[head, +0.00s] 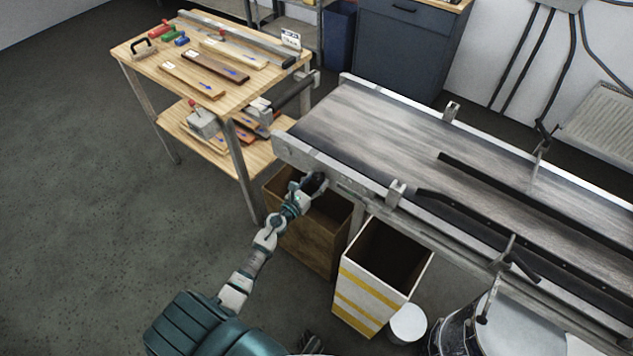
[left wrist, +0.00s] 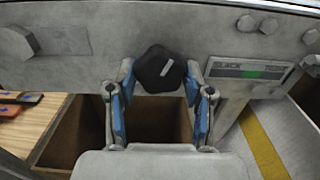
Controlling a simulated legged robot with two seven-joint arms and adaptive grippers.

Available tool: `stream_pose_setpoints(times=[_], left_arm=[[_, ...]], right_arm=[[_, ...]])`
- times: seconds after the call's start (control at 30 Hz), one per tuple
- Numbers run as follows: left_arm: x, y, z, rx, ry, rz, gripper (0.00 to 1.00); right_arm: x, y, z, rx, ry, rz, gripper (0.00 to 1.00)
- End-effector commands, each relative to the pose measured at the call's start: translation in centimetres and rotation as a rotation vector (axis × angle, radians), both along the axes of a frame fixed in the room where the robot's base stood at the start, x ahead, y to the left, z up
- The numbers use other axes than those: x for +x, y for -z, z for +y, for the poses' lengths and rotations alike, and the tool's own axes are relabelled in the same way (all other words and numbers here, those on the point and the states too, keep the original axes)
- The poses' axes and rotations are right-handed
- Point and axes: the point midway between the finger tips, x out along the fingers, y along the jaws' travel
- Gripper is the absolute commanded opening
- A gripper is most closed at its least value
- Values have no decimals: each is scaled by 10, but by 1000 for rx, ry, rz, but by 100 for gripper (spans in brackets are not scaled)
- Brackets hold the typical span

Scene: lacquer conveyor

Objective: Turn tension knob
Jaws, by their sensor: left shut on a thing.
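The tension knob (left wrist: 158,70) is black and lobed with a white pointer line, on the grey metal side of the conveyor (head: 460,170). The line is tilted, its upper end leaning right. My left gripper (head: 311,186) is shut on the knob, with one blue-padded finger on each side of it in the left wrist view (left wrist: 160,76). In the head view the knob (head: 320,177) is a small dark shape largely covered by the gripper. A dark gripper-like part of mine (head: 310,342) shows at the bottom edge; its jaws are unclear.
A label with a green strip (left wrist: 250,70) sits right of the knob. An open brown box (head: 318,232) and a yellow-striped white bin (head: 362,298) stand below the conveyor. A wooden workbench (head: 150,65) with tools stands at left. The floor at left is clear.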

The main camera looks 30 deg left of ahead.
Motion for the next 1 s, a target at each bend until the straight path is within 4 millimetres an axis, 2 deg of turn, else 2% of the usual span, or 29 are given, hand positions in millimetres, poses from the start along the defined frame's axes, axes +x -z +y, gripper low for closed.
stream_pose_setpoints(times=[0.03, 0.17, 0.2, 0.27, 0.57, 0.67, 0.77, 1.0], left_arm=[[-2, 5, 0, 0, 0, 9, 16], [-2, 5, 0, 0, 0, 9, 16], [-2, 6, 0, 0, 0, 10, 61], [-2, 5, 0, 0, 0, 9, 76], [-1, 2, 0, 0, 0, 3, 76], [-7, 2, 1, 0, -1, 4, 76], [-21, 3, 2, 1, 0, 5, 76], [-75, 4, 6, -1, -2, 7, 76]], right_arm=[[0, 0, 0, 0, 0, 0, 40], [0, 0, 0, 0, 0, 0, 40], [0, 0, 0, 0, 0, 0, 40], [0, 0, 0, 0, 0, -1, 40], [1, -1, 0, 0, -1, -3, 40], [1, -1, 0, 2, -1, -4, 40], [1, -1, 0, 0, -1, -3, 40], [1, -1, 0, 1, 0, -3, 40]])
